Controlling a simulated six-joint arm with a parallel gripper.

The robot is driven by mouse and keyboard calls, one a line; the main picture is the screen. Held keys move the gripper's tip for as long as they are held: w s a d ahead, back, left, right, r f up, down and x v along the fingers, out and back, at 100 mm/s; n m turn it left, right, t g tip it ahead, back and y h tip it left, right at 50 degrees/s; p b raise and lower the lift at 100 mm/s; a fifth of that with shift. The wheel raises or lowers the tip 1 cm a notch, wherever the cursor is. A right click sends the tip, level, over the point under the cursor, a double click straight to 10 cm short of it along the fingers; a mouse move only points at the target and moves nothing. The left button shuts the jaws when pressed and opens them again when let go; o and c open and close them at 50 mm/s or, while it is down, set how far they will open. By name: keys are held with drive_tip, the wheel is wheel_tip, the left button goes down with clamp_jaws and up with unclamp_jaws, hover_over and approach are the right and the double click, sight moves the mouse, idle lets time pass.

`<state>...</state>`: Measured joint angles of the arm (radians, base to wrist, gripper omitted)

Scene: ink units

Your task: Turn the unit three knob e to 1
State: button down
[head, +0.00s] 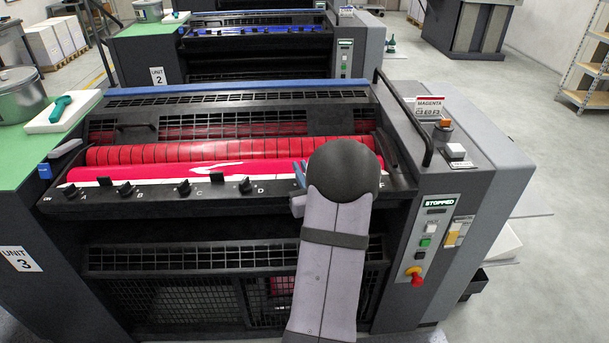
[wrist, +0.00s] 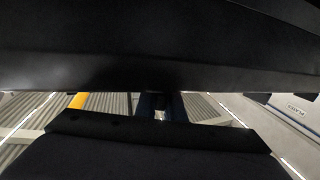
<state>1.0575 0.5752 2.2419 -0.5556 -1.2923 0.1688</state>
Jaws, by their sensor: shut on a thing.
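Unit three is the near press, with its "UNIT 3" label (head: 20,259) at the left. A row of black knobs runs along its front ledge: knob A (head: 75,190), knob B (head: 125,188), knob C (head: 183,187) and knob D (head: 245,185) show. Knob e is hidden behind my arm and gripper, so its pointer and scale cannot be read. My gripper (head: 300,174) is at the ledge right of D, its blue fingers partly covered by my wrist. In the wrist view my dark fingers (wrist: 161,106) reach the black ledge, shut on what appears to be knob e.
Red rollers (head: 230,152) lie just behind the knob row. A black handrail (head: 408,125) and a control panel with a "STOPPED" display (head: 439,203) and red stop knob (head: 415,277) are at the right. Unit 2 stands behind. Grey floor at right is open.

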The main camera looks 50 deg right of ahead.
drive_tip(key=shift+w+a+n+t+y, duration=0.1)
drive_tip(key=shift+a+n+t+y, duration=0.1)
drive_tip(key=shift+n+t+y, duration=0.65)
drive_tip(key=shift+y, duration=0.55)
drive_tip(key=c, duration=1.9)
unclamp_jaws()
drive_tip(key=shift+o, duration=0.2)
drive_tip(key=shift+a+b, duration=0.1)
drive_tip(key=shift+b, duration=0.2)
drive_tip(key=b+v, duration=0.1)
drive_tip(key=v, duration=0.6)
drive_tip(key=shift+b, duration=0.35)
drive_tip(key=shift+r, duration=0.15)
